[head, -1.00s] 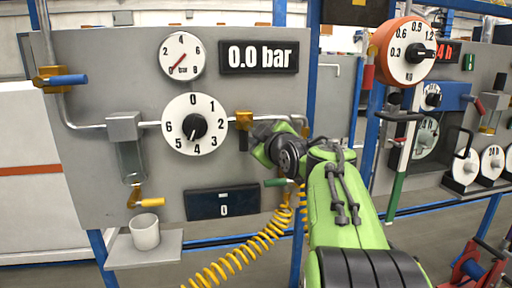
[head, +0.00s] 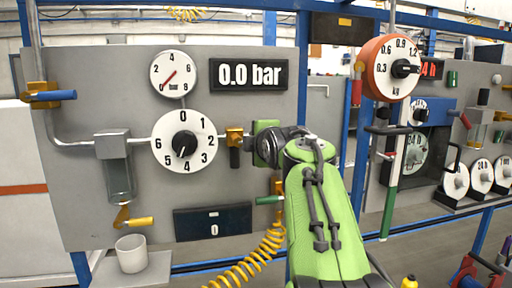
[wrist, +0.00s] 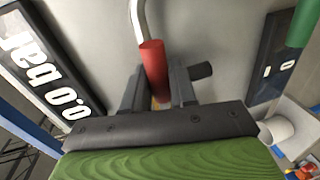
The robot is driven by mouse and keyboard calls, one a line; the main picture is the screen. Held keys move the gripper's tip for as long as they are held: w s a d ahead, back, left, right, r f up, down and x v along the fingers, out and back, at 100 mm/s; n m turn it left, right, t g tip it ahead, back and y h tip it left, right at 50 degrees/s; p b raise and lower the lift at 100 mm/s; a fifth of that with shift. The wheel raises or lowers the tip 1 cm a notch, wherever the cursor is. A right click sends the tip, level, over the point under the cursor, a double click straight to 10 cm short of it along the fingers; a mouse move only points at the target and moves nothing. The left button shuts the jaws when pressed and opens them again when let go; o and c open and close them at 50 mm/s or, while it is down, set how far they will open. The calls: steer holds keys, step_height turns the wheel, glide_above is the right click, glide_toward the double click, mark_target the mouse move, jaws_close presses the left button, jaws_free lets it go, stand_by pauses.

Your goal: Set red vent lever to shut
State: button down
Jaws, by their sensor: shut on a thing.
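The red vent lever (wrist: 153,68) shows in the wrist view as a red cylinder on a pale pipe, between the two fingers. My gripper (wrist: 156,92) is shut on it. In the head view my gripper (head: 259,143) is at the right edge of the grey panel, just right of the brass valve (head: 234,135). The lever is hidden behind my gripper and wrist there. Its exact angle is hard to tell.
A black handle (wrist: 201,70) is close beside the right finger in the wrist view. A green handle (head: 270,200) and a coiled yellow hose (head: 255,255) are below my gripper. The pressure display (head: 248,75) reads 0.0 bar. An orange-rimmed scale dial (head: 391,68) is to the right.

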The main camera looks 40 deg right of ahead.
steer(key=shift+r+n, duration=0.15)
steer(key=shift+n, duration=0.15)
stand_by(0.4)
steer(key=c, duration=1.1)
jaws_free()
steer(key=shift+o, duration=0.2)
steer(key=v, duration=1.5)
steer(key=shift+s+a, duration=0.25)
steer(key=shift+a, duration=0.1)
steer(key=shift+r, duration=0.1)
